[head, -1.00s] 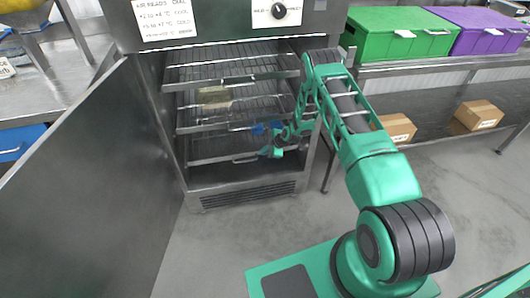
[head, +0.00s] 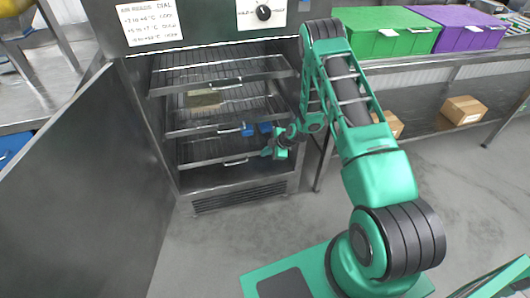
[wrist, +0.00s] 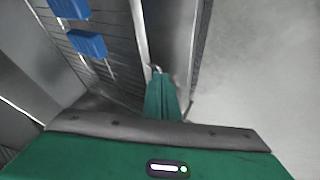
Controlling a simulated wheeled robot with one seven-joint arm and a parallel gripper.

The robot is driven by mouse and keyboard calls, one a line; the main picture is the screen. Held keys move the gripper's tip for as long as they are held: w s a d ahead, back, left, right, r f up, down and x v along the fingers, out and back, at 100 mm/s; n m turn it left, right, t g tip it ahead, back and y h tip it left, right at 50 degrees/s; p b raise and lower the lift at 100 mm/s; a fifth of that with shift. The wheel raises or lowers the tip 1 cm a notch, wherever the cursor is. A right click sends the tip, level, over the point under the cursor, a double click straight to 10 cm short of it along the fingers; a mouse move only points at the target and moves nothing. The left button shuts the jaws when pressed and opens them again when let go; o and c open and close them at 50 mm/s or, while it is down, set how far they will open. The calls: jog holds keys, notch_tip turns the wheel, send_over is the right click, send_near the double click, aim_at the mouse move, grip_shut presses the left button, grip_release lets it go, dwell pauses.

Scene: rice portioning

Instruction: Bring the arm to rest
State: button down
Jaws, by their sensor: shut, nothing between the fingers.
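My green arm reaches from the lower right of the head view toward the front of an open steel cabinet (head: 186,190). My gripper (head: 268,152) is small there, in front of the lower racks at their right side, just below two small blue blocks (head: 248,130). In the wrist view my gripper (wrist: 158,72) points away from the camera, its fingers together with nothing seen between them. The blue blocks (wrist: 87,43) show at the upper left of that view, on a wire rack, apart from the fingers.
The cabinet door (head: 85,190) stands wide open at the left. A pale block (head: 203,99) lies on a rack inside. At the right, a shelf carries green (head: 390,35) and purple (head: 468,28) boxes, with cardboard boxes (head: 463,110) below. The floor in front is clear.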

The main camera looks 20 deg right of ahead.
jog(key=shift+s+d+r, duration=0.1)
jog(key=shift+s+r, duration=0.05)
jog(key=s+d+r+m+g+h, duration=0.1)
jog(key=s+d+r+m, duration=0.3)
jog(key=r, duration=0.6)
jog(key=s+d+r+m+g+h, duration=0.1)
jog(key=s+d+r+m, duration=0.15)
jog(key=s+r, duration=0.55)
jog(key=s+d+r+m+g+h, duration=0.1)
jog(key=s+d+r+m, duration=0.2)
jog(key=r, duration=1)
jog(key=s+r+m+g, duration=0.1)
jog(key=s+r+m, duration=0.3)
jog(key=s, duration=0.7)
jog(key=s+r+m+g, duration=0.1)
jog(key=s+r+m, duration=0.3)
jog(key=s, duration=0.7)
jog(key=s+r+m+g, duration=0.1)
jog(key=s+r+m, duration=0.3)
jog(key=s, duration=0.7)
jog(key=shift+a+r+h, duration=0.3)
jog(key=shift+a+r, duration=0.15)
jog(key=shift+r, duration=0.2)
